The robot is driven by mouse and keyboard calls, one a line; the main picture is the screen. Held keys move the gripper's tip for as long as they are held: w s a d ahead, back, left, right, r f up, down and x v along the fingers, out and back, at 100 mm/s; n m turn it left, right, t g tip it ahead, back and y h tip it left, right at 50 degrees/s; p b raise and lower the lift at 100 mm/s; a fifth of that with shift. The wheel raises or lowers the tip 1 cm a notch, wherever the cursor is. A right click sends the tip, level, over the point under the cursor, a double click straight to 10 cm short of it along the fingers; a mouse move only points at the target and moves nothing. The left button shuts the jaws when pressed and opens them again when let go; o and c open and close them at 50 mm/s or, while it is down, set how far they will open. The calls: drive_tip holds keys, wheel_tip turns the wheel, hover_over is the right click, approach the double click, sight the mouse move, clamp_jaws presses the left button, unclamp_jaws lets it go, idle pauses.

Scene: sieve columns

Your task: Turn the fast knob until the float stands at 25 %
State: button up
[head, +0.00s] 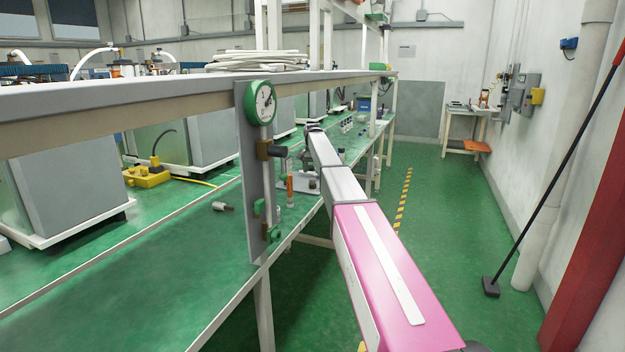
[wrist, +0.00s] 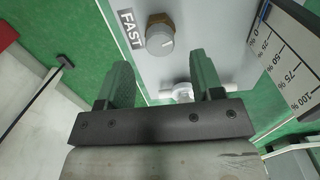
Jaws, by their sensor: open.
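In the wrist view, a grey round knob (wrist: 160,40) on a brass-coloured collar sits on a pale panel (wrist: 226,30), beside a label reading FAST (wrist: 131,30). My gripper (wrist: 161,64) is open, its two green fingers spread below the knob and not closed around it. A second, whitish fitting (wrist: 181,90) shows between the fingers, partly hidden. A percent scale (wrist: 290,62) runs along the right, marked up to 100 %; I cannot make out the float or its reading. In the head view my gripper is not clearly visible beyond the arm.
A grey upright panel with a green-rimmed dial (head: 262,102) stands close left of my arm. A long green bench (head: 170,255) lies left, with a shelf edge (head: 180,97) above it. The green floor (head: 440,230) to the right is largely clear; a mop-like pole (head: 550,190) leans there.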

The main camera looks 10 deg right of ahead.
sight(312, 181)
drive_tip(key=shift+f, duration=2.2)
drive_tip(key=c, duration=0.9)
